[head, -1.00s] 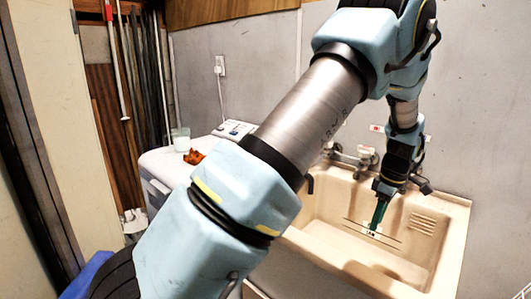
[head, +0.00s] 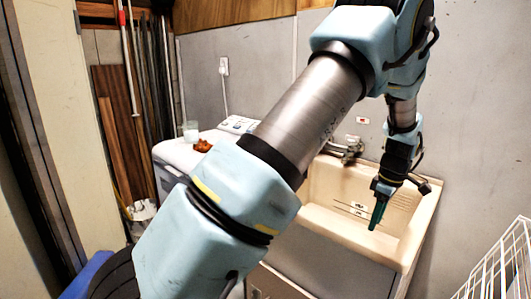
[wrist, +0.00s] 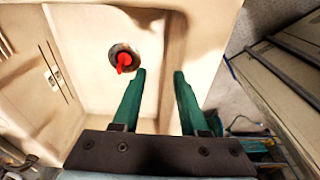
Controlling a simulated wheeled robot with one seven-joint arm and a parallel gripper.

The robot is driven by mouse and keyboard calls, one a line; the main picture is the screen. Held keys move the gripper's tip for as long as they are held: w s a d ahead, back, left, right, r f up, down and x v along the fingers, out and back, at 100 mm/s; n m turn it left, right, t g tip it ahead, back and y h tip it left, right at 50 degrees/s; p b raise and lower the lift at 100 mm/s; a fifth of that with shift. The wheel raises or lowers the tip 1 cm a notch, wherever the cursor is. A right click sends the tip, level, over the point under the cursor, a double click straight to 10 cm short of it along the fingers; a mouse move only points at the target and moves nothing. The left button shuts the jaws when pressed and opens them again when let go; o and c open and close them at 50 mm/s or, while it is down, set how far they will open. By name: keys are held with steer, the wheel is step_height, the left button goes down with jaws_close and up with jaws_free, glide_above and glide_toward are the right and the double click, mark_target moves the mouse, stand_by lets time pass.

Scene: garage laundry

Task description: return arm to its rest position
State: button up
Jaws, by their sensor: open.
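My gripper (head: 377,215) hangs at the end of my raised arm, pointing down, at the right of the head view. In the wrist view its two green fingers (wrist: 160,75) stand apart with nothing between them. Behind it in the head view is a beige sink (head: 318,222). The wrist view looks down on the sink basin (wrist: 95,95), with the fingers near one of its walls. A red object (wrist: 123,62) sits at the round drain, apart from the fingers. My arm hides part of the sink in the head view.
A white washing machine (head: 170,150) stands left of the sink, with a glass (head: 191,131) and an orange-brown object (head: 203,146) on top. A white wire rack (head: 505,262) stands at the lower right. Poles and boards (head: 125,130) lean at the back left.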

steer(key=a, duration=0.3)
steer(key=w+a+m+b, duration=0.1)
steer(key=a, duration=0.3)
steer(key=w+a+r+m, duration=0.1)
steer(key=a, duration=0.2)
steer(key=shift+w+a+r+h+b, duration=0.1)
steer(key=shift+w+a+h+b, duration=0.1)
steer(key=shift+a+h+b, duration=0.15)
steer(key=s+a+m+b, duration=0.2)
steer(key=s+a+m, duration=0.2)
steer(key=a, duration=0.9)
steer(key=s+a+m+b, duration=0.2)
steer(key=s+a+m, duration=0.2)
steer(key=s+a, duration=0.4)
steer(key=a, duration=0.5)
steer(key=shift+a+f+t+b, duration=0.25)
steer(key=shift+a+t+b, duration=0.05)
steer(key=shift+b, duration=0.05)
steer(key=shift+h, duration=0.25)
